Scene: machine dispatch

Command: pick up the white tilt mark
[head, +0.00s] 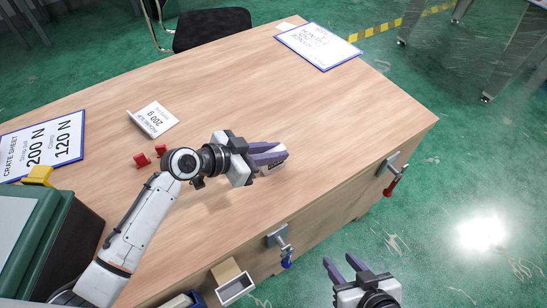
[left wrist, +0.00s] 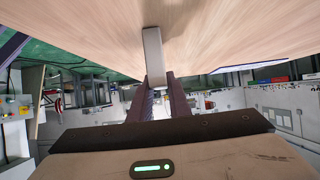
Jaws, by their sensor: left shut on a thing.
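My left gripper (head: 277,156) is over the middle of the wooden table, its purple fingers close together. It is shut on the white tilt mark (head: 271,169), which shows only in part beside the fingers. In the left wrist view the mark is a pale narrow bar (left wrist: 153,54) standing out from between the fingers (left wrist: 160,88), with the tabletop behind it. I cannot tell whether it touches the table. My right gripper (head: 341,262) is open and empty, off the table's front edge.
The wooden table (head: 330,125) has free room right of the left gripper. A crate sheet (head: 40,145) and green case (head: 45,240) are far left. Clamps (head: 392,172) grip the front edge.

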